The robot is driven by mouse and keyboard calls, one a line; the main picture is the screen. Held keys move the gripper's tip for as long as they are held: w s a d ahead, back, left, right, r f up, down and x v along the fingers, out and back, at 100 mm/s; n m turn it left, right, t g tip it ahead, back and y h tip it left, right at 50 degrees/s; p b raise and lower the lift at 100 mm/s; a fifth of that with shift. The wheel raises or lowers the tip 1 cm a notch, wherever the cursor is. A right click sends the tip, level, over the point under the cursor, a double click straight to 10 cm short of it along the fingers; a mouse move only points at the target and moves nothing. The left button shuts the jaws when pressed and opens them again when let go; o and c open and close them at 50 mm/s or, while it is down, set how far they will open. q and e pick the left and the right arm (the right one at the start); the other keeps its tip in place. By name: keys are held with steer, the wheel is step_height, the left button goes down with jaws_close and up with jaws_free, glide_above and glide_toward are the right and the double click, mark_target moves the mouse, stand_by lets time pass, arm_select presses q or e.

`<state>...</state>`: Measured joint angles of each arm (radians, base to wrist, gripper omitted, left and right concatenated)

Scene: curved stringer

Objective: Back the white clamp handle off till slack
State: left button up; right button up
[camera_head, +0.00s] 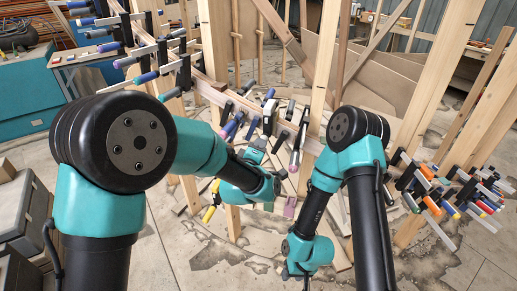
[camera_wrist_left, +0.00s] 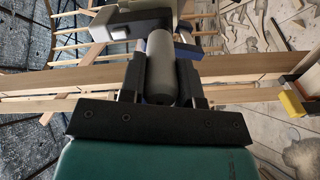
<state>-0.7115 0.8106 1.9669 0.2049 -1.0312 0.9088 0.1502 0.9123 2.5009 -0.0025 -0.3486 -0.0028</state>
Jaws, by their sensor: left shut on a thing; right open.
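The white clamp handle (camera_wrist_left: 163,68), a pale grey-white cylinder, stands between the fingers of my left gripper (camera_wrist_left: 161,88) in the left wrist view. The gripper is shut on it. A black clamp body (camera_wrist_left: 140,24) lies just beyond the handle, by the wooden stringer (camera_wrist_left: 85,78). In the head view my left gripper (camera_head: 262,150) is among the clamps at the middle of the curved stringer (camera_head: 215,92); its fingers and the held handle are hard to make out there. My right gripper (camera_head: 300,272) is low and apart from the clamps, open, with its fingertips hardly visible.
More clamps with orange and blue handles (camera_head: 440,195) crowd the right. Wooden posts (camera_head: 325,55) stand close behind my arms. A yellow-handled clamp (camera_head: 211,205) hangs near my left wrist.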

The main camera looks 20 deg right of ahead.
arm_select(q)
steer(key=n, duration=0.4)
steer(key=shift+n, duration=0.3)
steer(key=n, duration=0.4)
steer(key=shift+f+n, duration=0.1)
steer(key=shift+n, duration=0.2)
steer(key=n, duration=0.4)
steer(key=shift+n, duration=0.3)
steer(key=n, duration=0.5)
steer(key=o, duration=0.9)
steer(key=shift+s, duration=0.15)
